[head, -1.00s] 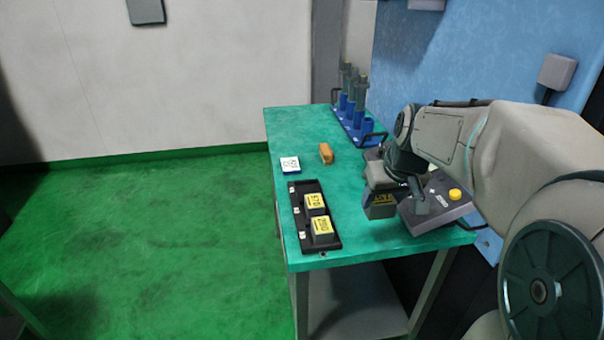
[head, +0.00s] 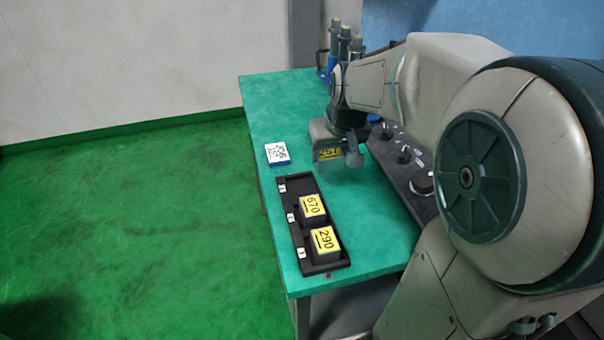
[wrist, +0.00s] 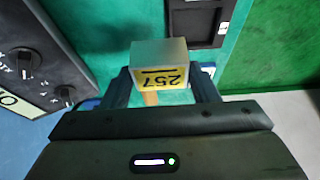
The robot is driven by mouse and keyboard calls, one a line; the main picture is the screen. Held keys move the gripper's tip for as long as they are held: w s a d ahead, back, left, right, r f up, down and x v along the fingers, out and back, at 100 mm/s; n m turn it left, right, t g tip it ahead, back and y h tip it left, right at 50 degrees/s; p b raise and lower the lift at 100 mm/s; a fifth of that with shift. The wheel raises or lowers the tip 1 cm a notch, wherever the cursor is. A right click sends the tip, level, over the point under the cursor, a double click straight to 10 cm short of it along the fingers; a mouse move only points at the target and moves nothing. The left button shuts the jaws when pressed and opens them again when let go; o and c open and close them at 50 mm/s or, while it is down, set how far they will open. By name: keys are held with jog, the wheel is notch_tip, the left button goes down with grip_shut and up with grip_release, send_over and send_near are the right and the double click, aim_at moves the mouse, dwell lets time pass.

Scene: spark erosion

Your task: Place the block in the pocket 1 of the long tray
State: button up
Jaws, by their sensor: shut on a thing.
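The block (wrist: 160,56), pale grey with a yellow label reading 257, is between the two fingers of my gripper (wrist: 162,84) in the wrist view. In the head view my gripper (head: 337,158) is shut on it, right of the tray's far end; the block's label (head: 329,154) partly shows. The long black tray (head: 296,262) lies along the table's left side. Pocket 1 (head: 296,187), at its far end, is empty. Pockets 2 and 3 hold yellow-topped blocks labelled 670 (head: 312,206) and 290 (head: 324,241).
A dark control box with knobs (head: 405,155) stands at right. A rack with upright dark cylinders (head: 343,45) is at the far end. An orange-brown piece (wrist: 151,99) partly shows beneath the gripper.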

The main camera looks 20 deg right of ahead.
jog(key=a+f, duration=0.1)
jog(key=a, duration=0.1)
jog(key=w+a+f, duration=0.1)
jog(key=a, duration=0.1)
jog(key=w+a+f, duration=0.1)
jog(key=f, duration=0.1)
jog(key=shift+w+a, duration=0.2)
jog(key=shift+a, duration=0.2)
jog(key=shift+f, duration=1.85)
jog(key=shift+f, duration=0.2)
jog(key=o, duration=1.2)
